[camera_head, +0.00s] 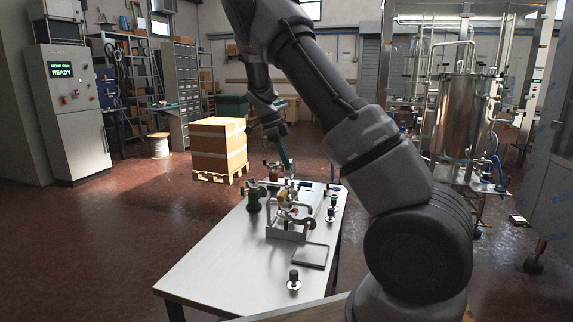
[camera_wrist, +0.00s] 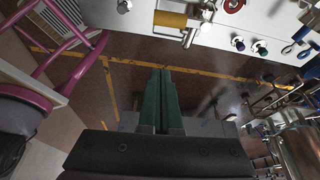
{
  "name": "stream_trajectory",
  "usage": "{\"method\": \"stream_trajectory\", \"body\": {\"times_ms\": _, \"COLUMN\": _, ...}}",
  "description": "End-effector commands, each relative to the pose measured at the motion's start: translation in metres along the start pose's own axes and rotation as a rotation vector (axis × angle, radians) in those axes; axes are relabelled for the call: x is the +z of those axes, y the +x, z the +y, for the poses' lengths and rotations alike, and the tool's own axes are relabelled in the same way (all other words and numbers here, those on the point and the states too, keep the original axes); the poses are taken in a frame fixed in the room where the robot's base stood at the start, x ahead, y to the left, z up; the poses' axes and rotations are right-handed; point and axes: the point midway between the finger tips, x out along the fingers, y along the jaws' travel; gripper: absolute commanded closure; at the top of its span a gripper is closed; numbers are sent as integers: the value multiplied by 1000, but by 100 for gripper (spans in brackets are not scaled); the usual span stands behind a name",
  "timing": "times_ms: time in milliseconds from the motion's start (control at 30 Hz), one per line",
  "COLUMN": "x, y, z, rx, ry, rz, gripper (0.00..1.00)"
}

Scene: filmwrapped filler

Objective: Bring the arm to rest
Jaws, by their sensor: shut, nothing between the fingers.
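My arm reaches from the lower right up over the metal table (camera_head: 205,268) and bends down at the far side. My gripper (camera_head: 288,164) hangs near the table's far end, with its green fingers pointing down. In the wrist view my gripper (camera_wrist: 161,72) is shut, the fingers together with nothing between them. Below the fingertips there I see the dark red floor (camera_wrist: 130,90) with yellow lines, and the table's edge lies ahead of them. The fingers look clear of the things on the table.
On the table are a metal frame fixture (camera_head: 287,233), a green valve-like part (camera_head: 254,198), a flat dark tray (camera_head: 310,256) and a small dark-knobbed part (camera_head: 294,282). A boxed pallet (camera_head: 218,148) stands behind left. A steel tank (camera_head: 460,115) stands right. Floor at left is clear.

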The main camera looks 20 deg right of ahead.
Motion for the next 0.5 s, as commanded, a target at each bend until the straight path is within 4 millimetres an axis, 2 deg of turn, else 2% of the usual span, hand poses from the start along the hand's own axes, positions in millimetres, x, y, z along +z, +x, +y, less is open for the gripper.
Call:
{"method": "stream_trajectory", "body": {"times_ms": 133, "x": -5, "y": -3, "z": 2, "rx": 6, "ry": -20, "rz": -23, "gripper": 100}}
{"method": "stream_trajectory", "body": {"times_ms": 267, "x": -23, "y": -17, "z": 12, "rx": 18, "ry": -116, "rz": -115, "gripper": 100}}
{"method": "stream_trajectory", "body": {"times_ms": 500, "x": -72, "y": -62, "z": 55, "rx": -57, "ry": -442, "rz": -366, "gripper": 100}}
